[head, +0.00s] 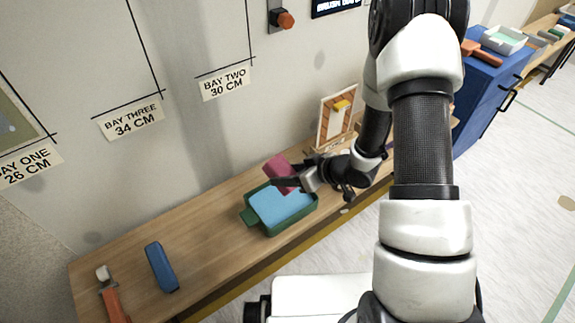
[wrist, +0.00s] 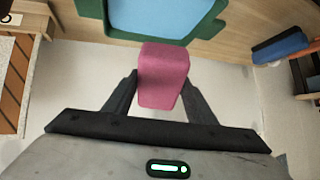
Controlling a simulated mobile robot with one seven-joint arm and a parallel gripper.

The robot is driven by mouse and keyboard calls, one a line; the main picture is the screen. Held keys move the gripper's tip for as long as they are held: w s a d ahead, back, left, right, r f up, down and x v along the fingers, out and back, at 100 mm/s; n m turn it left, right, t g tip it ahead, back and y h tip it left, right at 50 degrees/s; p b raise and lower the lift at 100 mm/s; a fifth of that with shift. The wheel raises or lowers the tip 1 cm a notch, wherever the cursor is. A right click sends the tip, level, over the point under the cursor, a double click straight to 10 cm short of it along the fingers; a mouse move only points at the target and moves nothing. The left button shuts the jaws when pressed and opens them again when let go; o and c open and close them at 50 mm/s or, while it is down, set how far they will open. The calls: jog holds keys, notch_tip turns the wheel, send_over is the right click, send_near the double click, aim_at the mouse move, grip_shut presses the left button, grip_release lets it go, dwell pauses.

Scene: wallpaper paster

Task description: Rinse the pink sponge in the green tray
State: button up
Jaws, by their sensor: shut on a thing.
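The pink sponge (head: 281,173) is held in my gripper (head: 299,182), above the back of the green tray in the head view. In the wrist view the sponge (wrist: 163,75) sits between the two dark fingers of my gripper (wrist: 160,92), which are shut on it. The green tray (head: 271,230) stands on the wooden bench and holds a light blue surface that looks like water. The tray (wrist: 208,28) also shows at the top of the wrist view. The sponge appears apart from the water; its exact height is hard to tell.
A blue block (head: 161,267) and an orange-handled tool (head: 112,300) lie on the bench (head: 208,213) left of the tray. A framed board (head: 338,117) with a yellow piece stands at the wall, right of the tray. Bare bench lies between the tray and blue block.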

notch_tip(320, 180, down, 8)
jog(key=b, duration=0.6)
dwell(0.5)
jog(key=shift+f, duration=1.45)
jog(key=shift+a, duration=0.1)
